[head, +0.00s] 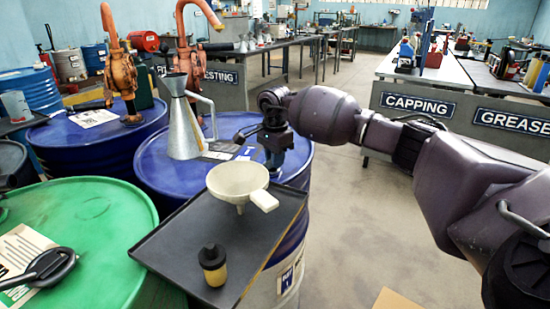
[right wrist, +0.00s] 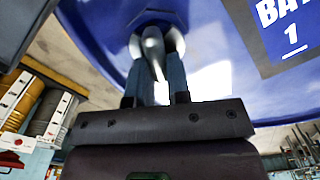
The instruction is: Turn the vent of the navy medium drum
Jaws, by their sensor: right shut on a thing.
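The navy drum (head: 150,165) stands in the middle of the head view, with a label on its top. Its blue surface also fills the upper part of the right wrist view (right wrist: 90,45), beside a "BAY 1" label. My right gripper (head: 273,163) points down at the right part of the drum top. In the right wrist view the fingers (right wrist: 154,62) are shut on a small grey vent (right wrist: 152,45). In the head view the gripper hides the vent. I cannot tell how far the vent is turned. My left gripper is not in view.
A metal jug (head: 183,130) stands on the drum top. A dark tray (head: 180,250) in front carries a pale funnel (head: 238,180) and a small black-capped bottle (head: 212,265). A green drum (head: 110,215) is at the left. Open floor (head: 345,235) lies to the right.

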